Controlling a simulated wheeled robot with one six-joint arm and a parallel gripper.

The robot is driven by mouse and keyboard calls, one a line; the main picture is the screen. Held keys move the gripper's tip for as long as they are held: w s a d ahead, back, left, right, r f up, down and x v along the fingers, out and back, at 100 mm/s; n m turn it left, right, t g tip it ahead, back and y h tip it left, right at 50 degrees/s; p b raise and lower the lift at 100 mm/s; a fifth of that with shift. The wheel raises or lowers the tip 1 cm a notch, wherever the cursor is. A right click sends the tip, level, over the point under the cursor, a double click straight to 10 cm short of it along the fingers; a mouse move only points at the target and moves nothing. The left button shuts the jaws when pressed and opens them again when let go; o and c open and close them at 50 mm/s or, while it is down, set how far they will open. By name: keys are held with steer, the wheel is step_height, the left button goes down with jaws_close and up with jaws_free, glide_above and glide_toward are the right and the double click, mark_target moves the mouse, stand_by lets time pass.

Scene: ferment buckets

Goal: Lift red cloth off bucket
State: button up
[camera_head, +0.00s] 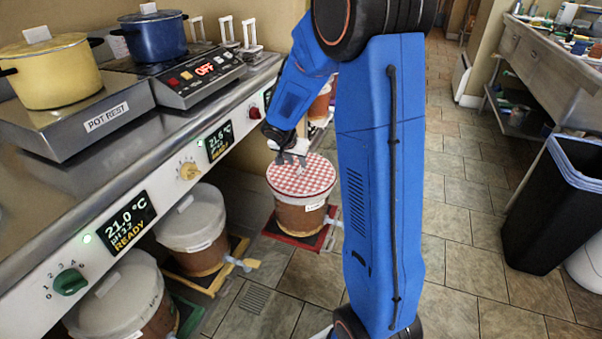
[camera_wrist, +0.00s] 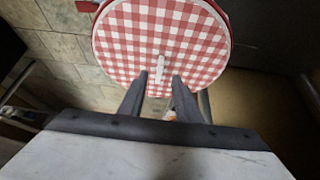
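A red-and-white checked cloth (camera_head: 312,176) lies over the top of a brown bucket (camera_head: 300,219), which stands on a red mat on the floor. My gripper (camera_head: 291,158) is just above the cloth's far left part in the head view. In the wrist view my gripper (camera_wrist: 160,76) is open, its two fingertips apart on either side of the tab's lower end. I cannot tell whether the fingers touch the tab or cloth.
Grey-lidded buckets (camera_head: 192,219) stand left, under a steel counter (camera_head: 60,190) with dials and displays. A yellow pot (camera_head: 55,75) and a blue pot (camera_head: 153,38) sit on it. A black bin (camera_head: 545,215) stands right. The tiled floor (camera_head: 465,220) between is clear.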

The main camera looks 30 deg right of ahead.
mark_target(300, 167)
steer(key=shift+w+d+x, duration=0.1)
steer(key=shift+x, duration=1.3)
steer(key=shift+w+d+x, duration=0.1)
steer(key=shift+d+x, duration=0.05)
steer(key=shift+x, duration=1.25)
steer(key=shift+r, duration=0.15)
jaws_close()
